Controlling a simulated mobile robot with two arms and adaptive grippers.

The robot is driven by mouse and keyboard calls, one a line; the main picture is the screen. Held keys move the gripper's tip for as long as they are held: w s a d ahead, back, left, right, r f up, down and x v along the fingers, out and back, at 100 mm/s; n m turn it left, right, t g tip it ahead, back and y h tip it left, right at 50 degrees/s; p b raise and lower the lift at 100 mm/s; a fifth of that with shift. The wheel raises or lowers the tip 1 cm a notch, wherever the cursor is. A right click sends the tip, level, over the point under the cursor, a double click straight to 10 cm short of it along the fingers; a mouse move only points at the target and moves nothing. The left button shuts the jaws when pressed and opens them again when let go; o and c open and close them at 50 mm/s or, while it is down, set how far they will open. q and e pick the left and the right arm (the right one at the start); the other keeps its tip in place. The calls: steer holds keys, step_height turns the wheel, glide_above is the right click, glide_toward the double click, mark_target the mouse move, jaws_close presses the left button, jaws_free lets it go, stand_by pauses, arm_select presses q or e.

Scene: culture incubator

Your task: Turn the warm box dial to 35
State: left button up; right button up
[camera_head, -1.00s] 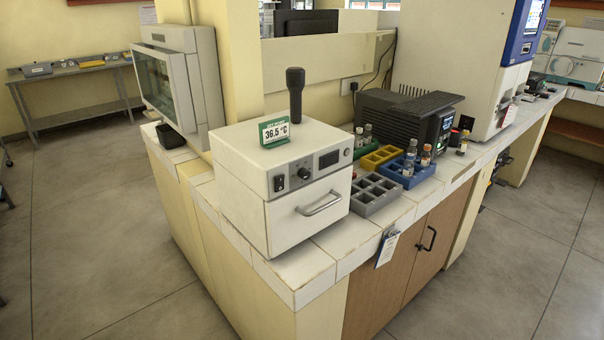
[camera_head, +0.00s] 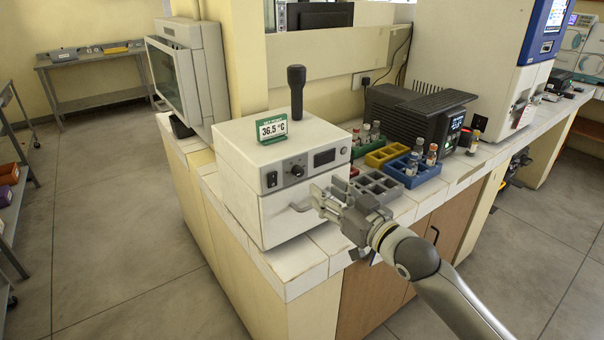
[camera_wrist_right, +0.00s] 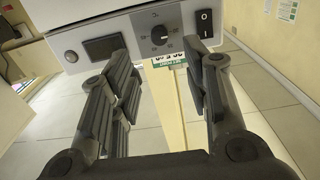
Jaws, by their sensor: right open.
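The white warm box (camera_head: 285,213) stands on the tiled counter. Its dial (camera_head: 297,171) is a small dark knob on the front panel, between a rocker switch (camera_head: 272,180) and a dark display (camera_head: 324,157). In the right wrist view the dial (camera_wrist_right: 159,35) sits ahead, between and beyond the fingers. My right gripper (camera_head: 322,197) is open and empty, in front of the box's right side near the door handle (camera_head: 300,207), apart from the dial. My left gripper is not in view.
A dark handled tool (camera_head: 296,92) stands upright on or behind the box. Grey (camera_head: 376,186), blue (camera_head: 412,170) and yellow (camera_head: 386,154) racks, some with vials, sit right of the box. A black device (camera_head: 418,115) stands behind them.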

mark_target(302, 173)
steer(key=p+x, duration=0.1)
steer(key=x, duration=0.8)
steer(key=shift+w+a, duration=0.1)
steer(key=shift+w, duration=0.05)
jaws_close()
steer(key=shift+p, duration=0.3)
steer(key=shift+m, duration=1.1)
steer(key=m+p, duration=0.1)
steer(key=m, duration=0.2)
steer(key=m+p, duration=0.1)
steer(key=m, duration=0.5)
steer(key=shift+f+m, duration=0.1)
steer(key=shift+m, duration=0.2)
